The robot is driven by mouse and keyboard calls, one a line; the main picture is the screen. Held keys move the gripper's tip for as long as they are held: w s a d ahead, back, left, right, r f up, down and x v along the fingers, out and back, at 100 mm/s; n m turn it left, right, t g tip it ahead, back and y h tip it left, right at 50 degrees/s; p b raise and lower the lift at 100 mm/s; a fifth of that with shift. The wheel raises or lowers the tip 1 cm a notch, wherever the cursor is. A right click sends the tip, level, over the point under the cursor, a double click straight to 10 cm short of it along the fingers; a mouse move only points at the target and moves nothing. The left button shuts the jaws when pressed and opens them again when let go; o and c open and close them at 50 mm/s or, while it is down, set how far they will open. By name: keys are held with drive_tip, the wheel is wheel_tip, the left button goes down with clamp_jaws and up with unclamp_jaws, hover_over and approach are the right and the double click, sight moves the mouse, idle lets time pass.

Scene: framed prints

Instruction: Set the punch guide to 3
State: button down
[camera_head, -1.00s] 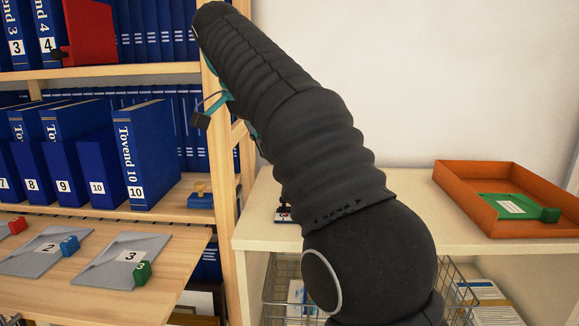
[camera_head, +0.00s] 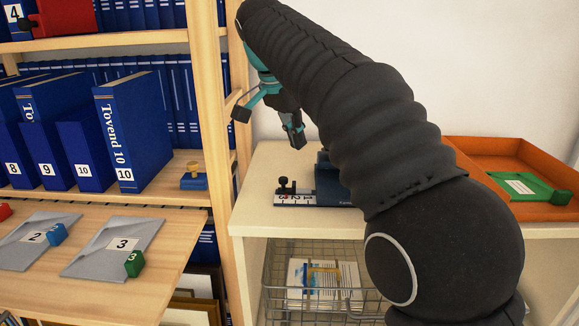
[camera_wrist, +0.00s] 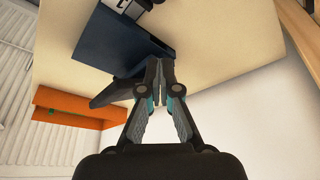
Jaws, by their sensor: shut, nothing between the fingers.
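The punch (camera_head: 329,184) is a dark blue block on the cream cabinet top, partly hidden behind my arm. Its guide (camera_head: 297,199) is a flat strip with a white numbered scale pointing left. A black knob (camera_head: 286,186) stands near the strip's left end. The digits are too small to read surely, so I cannot tell the setting. My gripper (camera_head: 298,138) is shut and empty, in the air above the guide and punch. In the wrist view my gripper (camera_wrist: 161,80) overlaps the edge of the navy punch (camera_wrist: 120,42); part of the white scale (camera_wrist: 122,5) shows at the top.
An orange tray (camera_head: 482,151) with a green folder (camera_head: 530,186) stands to the right. A wire basket (camera_head: 277,297) with papers sits below the top. A wooden shelf post (camera_head: 212,110) rises at left, beside blue binders (camera_head: 133,135) and a stamp (camera_head: 193,178).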

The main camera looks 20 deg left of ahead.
sight(289, 190)
drive_tip(key=b+x, duration=0.1)
drive_tip(key=x, duration=0.4)
drive_tip(key=shift+f, duration=0.15)
drive_tip(key=shift+s+f, duration=0.15)
drive_tip(key=shift+f, duration=0.2)
drive_tip(key=shift+s+a+f+b, duration=0.1)
drive_tip(key=shift+s+a, duration=0.2)
drive_tip(key=shift+s, duration=0.2)
drive_tip(key=shift+s+a+b, duration=0.1)
drive_tip(key=shift+s+a, duration=0.2)
drive_tip(key=shift+s, duration=0.2)
drive_tip(key=shift+s+a+f+b, duration=0.1)
drive_tip(key=shift+s+a, duration=0.2)
drive_tip(key=shift+s, duration=0.2)
